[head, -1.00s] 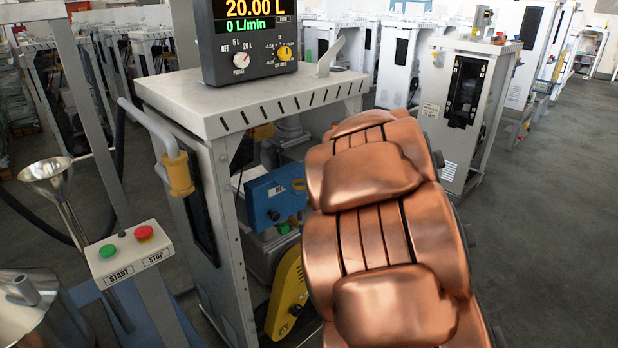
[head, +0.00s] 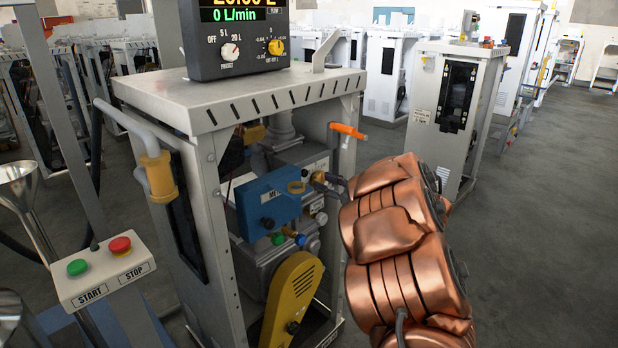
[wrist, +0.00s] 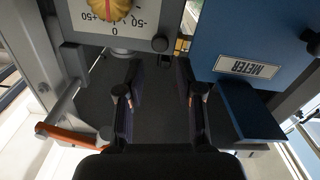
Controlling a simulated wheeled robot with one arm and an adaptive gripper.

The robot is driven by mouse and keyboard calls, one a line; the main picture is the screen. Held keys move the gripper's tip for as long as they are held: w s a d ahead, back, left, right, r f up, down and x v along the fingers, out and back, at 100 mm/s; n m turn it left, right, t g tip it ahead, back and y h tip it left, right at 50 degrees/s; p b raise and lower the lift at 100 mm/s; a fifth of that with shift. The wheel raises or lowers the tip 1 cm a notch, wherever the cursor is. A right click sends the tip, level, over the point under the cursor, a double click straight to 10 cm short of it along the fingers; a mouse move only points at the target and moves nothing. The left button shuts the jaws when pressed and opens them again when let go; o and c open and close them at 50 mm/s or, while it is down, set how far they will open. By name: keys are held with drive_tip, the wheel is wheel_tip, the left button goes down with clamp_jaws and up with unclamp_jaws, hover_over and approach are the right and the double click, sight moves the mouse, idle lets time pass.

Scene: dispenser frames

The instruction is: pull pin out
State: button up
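My gripper (wrist: 162,95) is open in the wrist view, its two dark fingers apart with nothing between them. The blue meter box (wrist: 250,45), its METER label upside down, is to the right of the fingers. It also shows inside the cabinet in the head view (head: 262,205). A brass-coloured ring (head: 296,187) sits at the box's upper right; I cannot tell if it is the pin. In the head view my copper-coloured arm hides most of the gripper. No pin can be made out clearly in either view.
An orange-handled lever (head: 348,131) sticks out from the cabinet frame and shows at lower left in the wrist view (wrist: 75,138). A yellow knob (wrist: 113,8) on a dial plate is above the fingers. A yellow guard (head: 290,300) is below the meter. Open floor lies right.

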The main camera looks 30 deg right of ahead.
sight(306, 174)
drive_tip(key=x, duration=0.5)
drive_tip(key=shift+f, duration=0.1)
drive_tip(key=shift+x, duration=0.85)
clamp_jaws()
